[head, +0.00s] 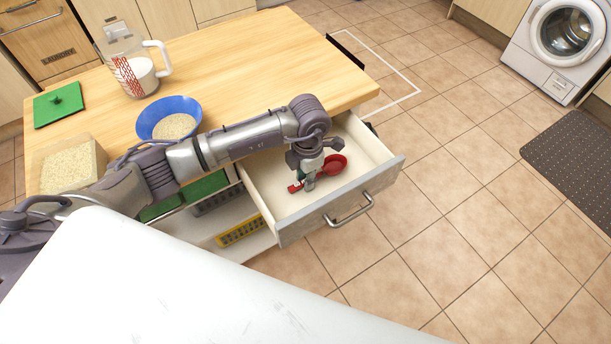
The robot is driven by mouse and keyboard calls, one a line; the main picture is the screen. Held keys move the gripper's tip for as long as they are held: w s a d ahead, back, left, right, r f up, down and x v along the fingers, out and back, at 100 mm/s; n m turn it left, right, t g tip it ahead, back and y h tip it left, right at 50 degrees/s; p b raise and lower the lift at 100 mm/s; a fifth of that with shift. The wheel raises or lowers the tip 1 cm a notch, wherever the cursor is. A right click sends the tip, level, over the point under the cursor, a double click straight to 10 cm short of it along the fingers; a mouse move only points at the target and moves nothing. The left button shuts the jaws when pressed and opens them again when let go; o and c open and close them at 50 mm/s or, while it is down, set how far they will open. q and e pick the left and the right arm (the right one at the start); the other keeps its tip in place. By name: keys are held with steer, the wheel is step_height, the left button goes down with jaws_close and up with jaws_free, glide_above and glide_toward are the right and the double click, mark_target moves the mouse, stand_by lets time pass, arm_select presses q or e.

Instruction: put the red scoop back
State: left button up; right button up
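The red scoop (333,165) is inside the open drawer (268,194), with its bowl toward the right and its handle end toward the left. My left gripper (309,183) reaches down into the drawer over the scoop's handle. Its fingers hide the middle of the handle, and I cannot tell whether they are closed on it. I also cannot tell whether the scoop rests on the drawer floor. My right gripper is not in view.
On the wooden table (250,62) are a blue bowl (155,110) of grains, a measuring jug (125,62), a green lid (57,105) and a grain-filled container (68,166). A yellow basket (240,232) sits on a shelf below. The drawer's front has a metal handle (350,213).

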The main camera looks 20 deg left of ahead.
arm_select(q)
steer(key=shift+o, duration=0.6)
steer(key=shift+r, duration=0.1)
steer(key=shift+r+p, duration=0.25)
steer(key=shift+p, duration=0.05)
step_height(320, 180, up, 12)
steer(key=shift+w+f+b, duration=0.15)
steer(key=shift+w+b, duration=0.05)
steer(key=shift+b, duration=0.25)
steer(key=shift+d, duration=0.1)
